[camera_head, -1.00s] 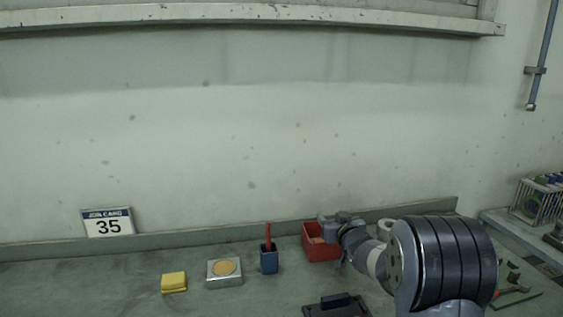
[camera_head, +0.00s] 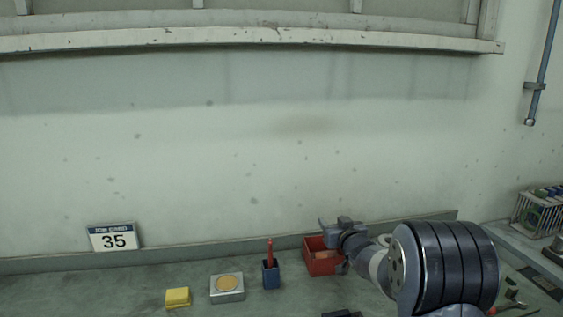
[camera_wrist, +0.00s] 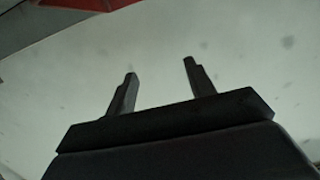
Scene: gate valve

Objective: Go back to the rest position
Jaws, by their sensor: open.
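My gripper (camera_wrist: 159,70) shows in the wrist view with its two dark fingers apart and nothing between them. Behind the fingers is only pale, speckled wall. In the head view my gripper (camera_head: 330,224) is above the red bin (camera_head: 318,262), with my arm reaching in from the lower right. The gripper's fingers are small there and partly merge with the wrist. A red surface also shows at the top edge of the wrist view.
On the green bench stand a job card reading 35 (camera_head: 113,238), a yellow sponge (camera_head: 177,297), a metal box with a round tan top (camera_head: 227,288) and a blue holder (camera_head: 271,274) with a red tool. A wire rack (camera_head: 538,211) stands at the right.

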